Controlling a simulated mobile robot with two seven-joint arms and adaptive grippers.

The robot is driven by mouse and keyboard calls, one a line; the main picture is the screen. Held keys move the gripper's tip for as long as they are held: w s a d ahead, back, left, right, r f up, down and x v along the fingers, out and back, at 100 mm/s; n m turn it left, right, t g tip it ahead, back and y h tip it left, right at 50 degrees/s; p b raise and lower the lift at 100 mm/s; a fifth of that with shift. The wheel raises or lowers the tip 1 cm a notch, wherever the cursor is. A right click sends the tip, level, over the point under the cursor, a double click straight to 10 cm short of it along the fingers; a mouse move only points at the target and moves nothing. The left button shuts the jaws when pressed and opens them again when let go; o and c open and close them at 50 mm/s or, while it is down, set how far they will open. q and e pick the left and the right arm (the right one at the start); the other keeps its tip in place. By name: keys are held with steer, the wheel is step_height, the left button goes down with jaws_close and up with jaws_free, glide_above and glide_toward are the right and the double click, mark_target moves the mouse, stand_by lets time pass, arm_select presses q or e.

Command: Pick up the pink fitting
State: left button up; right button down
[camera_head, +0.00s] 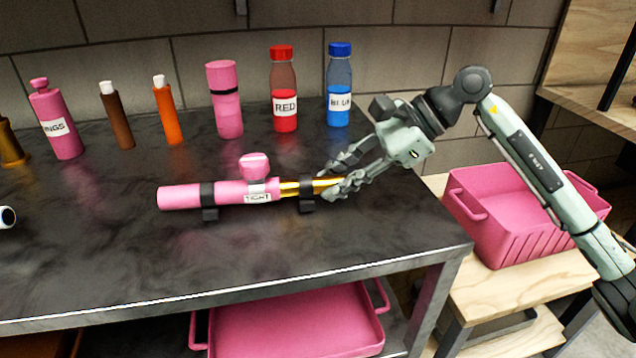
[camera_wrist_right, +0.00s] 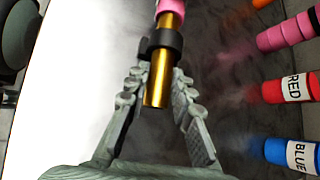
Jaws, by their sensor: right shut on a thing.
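A pink cylinder (camera_head: 180,197) with a label reading TIGHT lies horizontally on black supports on the dark table. A pink knob (camera_head: 254,165) sticks up from it. A gold tube (camera_head: 290,187) continues from its right end. I cannot tell which pink part is the fitting. My right gripper (camera_head: 334,184) is shut on the gold tube's free end, with a finger on either side. In the right wrist view the gold tube (camera_wrist_right: 159,80) runs between the fingers (camera_wrist_right: 158,76), with a black ring and pink part beyond. My left gripper is not in view.
Behind stand a red bottle (camera_head: 284,90), a blue bottle (camera_head: 339,88), a pink canister (camera_head: 225,100), an orange bottle (camera_head: 168,112), a brown bottle (camera_head: 117,118) and a labelled pink bottle (camera_head: 55,120). A pink crate (camera_head: 500,240) sits at right. The table front (camera_head: 130,265) is clear.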

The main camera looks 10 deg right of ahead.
steer(key=r, duration=0.2)
steer(key=a+r, duration=0.1)
steer(key=r, duration=0.1)
steer(key=shift+s, duration=0.15)
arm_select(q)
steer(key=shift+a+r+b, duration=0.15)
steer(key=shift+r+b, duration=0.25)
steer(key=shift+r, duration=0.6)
arm_select(e)
steer(key=s+a+r, duration=0.3)
steer(key=a+r, duration=0.3)
steer(key=a, duration=0.4)
steer(key=shift+r, duration=0.2)
arm_select(q)
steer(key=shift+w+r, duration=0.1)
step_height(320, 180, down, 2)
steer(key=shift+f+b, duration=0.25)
steer(key=shift+b, duration=0.9)
arm_select(e)
steer(key=w+d, duration=0.3)
steer(key=d, duration=0.8)
steer(key=shift+w, duration=0.15)
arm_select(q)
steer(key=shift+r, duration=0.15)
